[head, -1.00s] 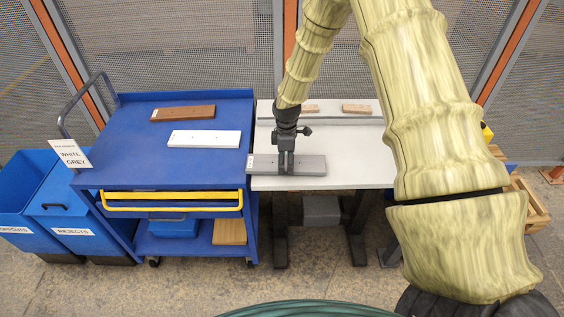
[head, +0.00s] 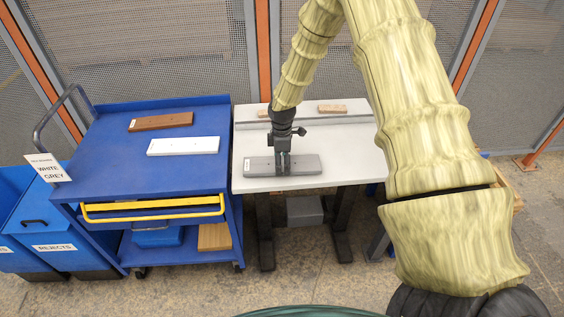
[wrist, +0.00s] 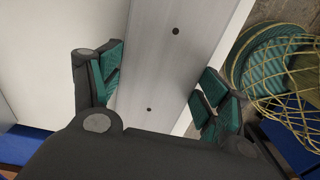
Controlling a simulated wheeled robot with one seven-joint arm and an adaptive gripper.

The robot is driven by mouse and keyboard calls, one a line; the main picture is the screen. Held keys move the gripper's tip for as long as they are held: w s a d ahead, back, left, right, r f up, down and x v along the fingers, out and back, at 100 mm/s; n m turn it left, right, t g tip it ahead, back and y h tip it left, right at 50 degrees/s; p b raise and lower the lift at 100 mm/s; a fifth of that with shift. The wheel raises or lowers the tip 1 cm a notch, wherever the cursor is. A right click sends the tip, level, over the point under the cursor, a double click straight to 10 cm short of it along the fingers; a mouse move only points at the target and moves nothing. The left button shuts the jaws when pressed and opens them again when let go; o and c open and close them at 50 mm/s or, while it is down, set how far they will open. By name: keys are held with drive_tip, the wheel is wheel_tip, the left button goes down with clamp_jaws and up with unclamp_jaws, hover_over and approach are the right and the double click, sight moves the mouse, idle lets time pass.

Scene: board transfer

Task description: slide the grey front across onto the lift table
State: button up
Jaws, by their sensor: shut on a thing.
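The grey front (head: 308,165) lies flat on the white top of the lift table (head: 345,140), along its front side. Its left end is just inside the table's left edge, next to the blue trolley. My gripper (head: 283,168) points down and is shut across the middle of the grey front. In the wrist view my gripper (wrist: 160,88) has its green-padded fingers on either side of the grey front (wrist: 165,65), which shows two dark holes.
The blue trolley (head: 100,165) stands against the table's left side, holding a brown board (head: 160,121) and a white board (head: 183,146). A wooden block (head: 332,109) lies behind a rail at the table's back. Blue bins (head: 40,235) stand far left. The table's middle is clear.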

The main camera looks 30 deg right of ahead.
drive_tip(key=o, duration=1.3)
drive_tip(key=shift+c, duration=0.2)
wheel_tip(320, 180, up, 12)
